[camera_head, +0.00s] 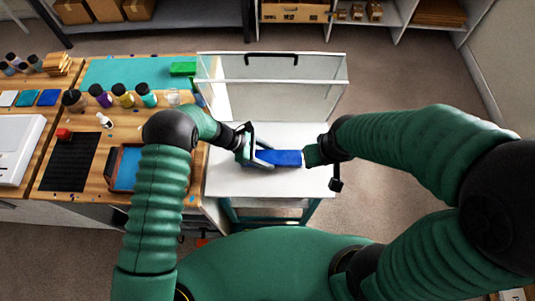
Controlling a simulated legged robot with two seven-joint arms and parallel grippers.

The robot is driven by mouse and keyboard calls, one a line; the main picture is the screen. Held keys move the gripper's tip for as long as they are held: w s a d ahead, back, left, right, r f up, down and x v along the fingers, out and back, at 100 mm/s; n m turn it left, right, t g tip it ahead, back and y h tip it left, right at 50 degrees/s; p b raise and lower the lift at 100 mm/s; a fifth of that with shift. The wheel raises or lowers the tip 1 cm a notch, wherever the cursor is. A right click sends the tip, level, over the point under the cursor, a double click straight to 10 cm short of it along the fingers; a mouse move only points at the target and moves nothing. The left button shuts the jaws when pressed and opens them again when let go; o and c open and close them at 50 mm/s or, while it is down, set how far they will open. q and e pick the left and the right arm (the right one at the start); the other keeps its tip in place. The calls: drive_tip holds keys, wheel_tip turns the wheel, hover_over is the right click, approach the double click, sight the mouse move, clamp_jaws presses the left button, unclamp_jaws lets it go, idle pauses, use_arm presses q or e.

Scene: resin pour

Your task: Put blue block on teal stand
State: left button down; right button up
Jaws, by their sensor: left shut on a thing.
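The blue block (279,158) is a long flat bar over the white top (230,182) of a stand with a teal frame (265,214) below. My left gripper (258,154) is shut on the block near its left end. I cannot tell whether the block touches the white top. My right gripper (313,156) is at the block's right end; whether it touches the block or how far its fingers are apart is unclear.
A clear-fronted white case (270,85) stands behind the white top. The wooden bench (125,128) at left holds several bottles (123,96), a teal mat (120,72), a green block (183,69) and a framed blue tray (113,177). Floor (385,85) is open at right.

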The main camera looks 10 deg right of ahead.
use_arm(q)
drive_tip(key=shift+a+f, duration=0.1)
drive_tip(key=shift+f, duration=0.1)
drive_tip(key=shift+w+a, duration=0.1)
drive_tip(key=shift+a, duration=0.05)
drive_tip(key=shift+f, duration=0.15)
drive_tip(key=c, duration=0.7)
unclamp_jaws()
drive_tip(key=shift+o, duration=1.1)
use_arm(e)
drive_tip(key=shift+a, duration=0.15)
